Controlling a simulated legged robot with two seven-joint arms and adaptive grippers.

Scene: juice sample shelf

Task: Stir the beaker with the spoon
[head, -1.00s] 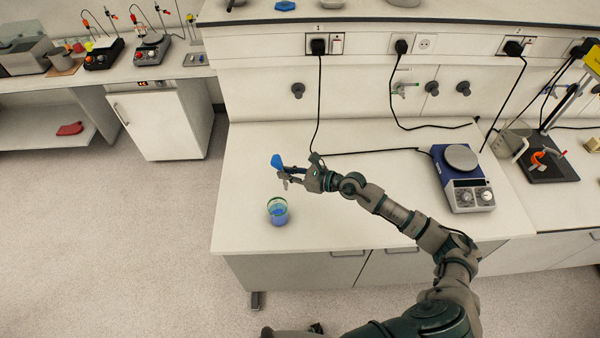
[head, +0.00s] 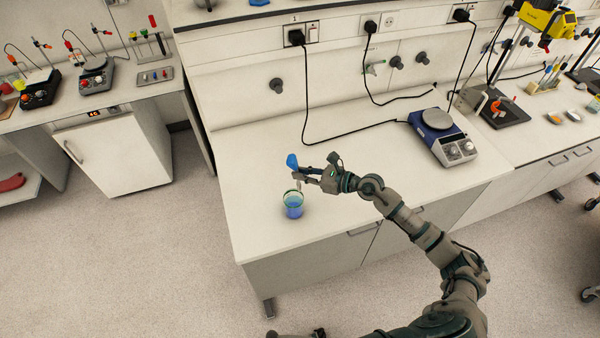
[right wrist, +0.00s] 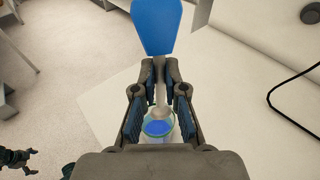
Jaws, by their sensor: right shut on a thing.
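The spoon (head: 292,161) has a broad blue handle end and a thin grey stem. My right gripper (head: 301,176) is shut on its stem and holds it roughly upright, blue end up. The right wrist view shows the blue end (right wrist: 157,25) above the fingers (right wrist: 160,75) and the grey lower end over the beaker. The glass beaker (head: 293,206) with blue liquid stands below the gripper; it also shows in the right wrist view (right wrist: 158,128). The spoon's lower end is at the beaker's rim; I cannot tell whether it is inside. My left gripper (right wrist: 18,158) shows small at the lower left, its opening unclear.
The white bench top (head: 250,165) is clear around the beaker, which stands near its front left edge. A blue hotplate (head: 442,135) stands to the right. A black cable (head: 306,100) hangs down and runs across the bench behind my right gripper.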

